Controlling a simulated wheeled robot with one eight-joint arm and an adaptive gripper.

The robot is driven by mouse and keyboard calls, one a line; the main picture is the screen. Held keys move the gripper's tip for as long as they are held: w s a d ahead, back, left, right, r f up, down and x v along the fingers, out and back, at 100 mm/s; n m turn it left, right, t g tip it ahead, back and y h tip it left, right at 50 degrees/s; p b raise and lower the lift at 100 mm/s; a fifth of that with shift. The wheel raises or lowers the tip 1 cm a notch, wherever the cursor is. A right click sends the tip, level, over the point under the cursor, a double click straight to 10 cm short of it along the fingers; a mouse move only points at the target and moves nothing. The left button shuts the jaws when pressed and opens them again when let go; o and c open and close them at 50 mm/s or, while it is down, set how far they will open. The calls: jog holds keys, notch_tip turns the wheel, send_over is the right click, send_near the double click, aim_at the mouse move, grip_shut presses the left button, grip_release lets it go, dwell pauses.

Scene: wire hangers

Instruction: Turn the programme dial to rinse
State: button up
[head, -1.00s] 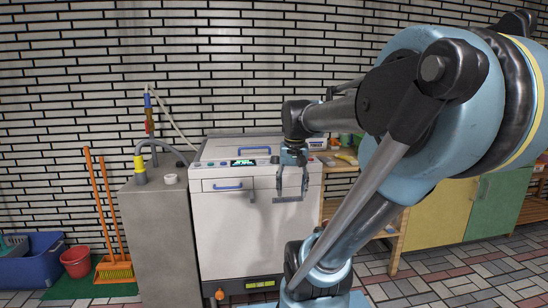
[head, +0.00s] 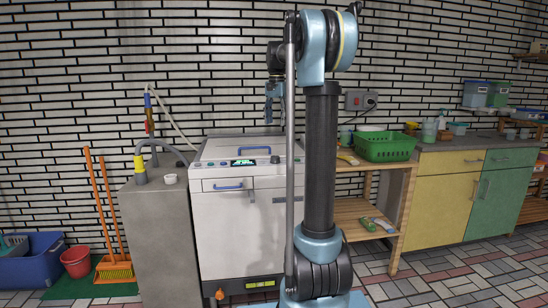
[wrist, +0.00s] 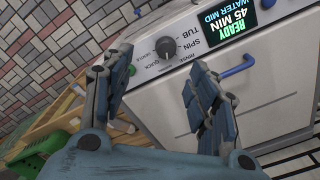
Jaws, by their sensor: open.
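The programme dial (wrist: 166,47) is a dark round knob on the white machine's panel in the wrist view. The white machine (head: 225,228) stands left of my arm in the head view. Its lit display (wrist: 232,20) reads READY, 45 MIN, WATER MID. My gripper (wrist: 163,72) is open and empty, and the dial shows between its blue fingers, apart from them. In the head view my gripper (head: 272,103) hangs above the machine's right part, fingers down.
A blue handle (head: 228,187) juts from the machine's front. A grey block (head: 155,235) with a tap stands at its left. A wooden shelf (head: 360,210) with a green basket (head: 385,147) is at the right. The air above the machine's left part is clear.

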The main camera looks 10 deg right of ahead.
jog(key=w, duration=0.3)
send_near(274, 157)
jog(key=shift+m, duration=0.3)
jog(key=f, duration=0.6)
jog(key=w+f, duration=0.1)
jog(key=f, duration=0.1)
jog(key=shift+d+f, duration=0.25)
jog(key=shift+f, duration=0.15)
jog(key=c, duration=1.1)
jog(key=shift+o, duration=0.2)
jog(key=shift+a, duration=0.15)
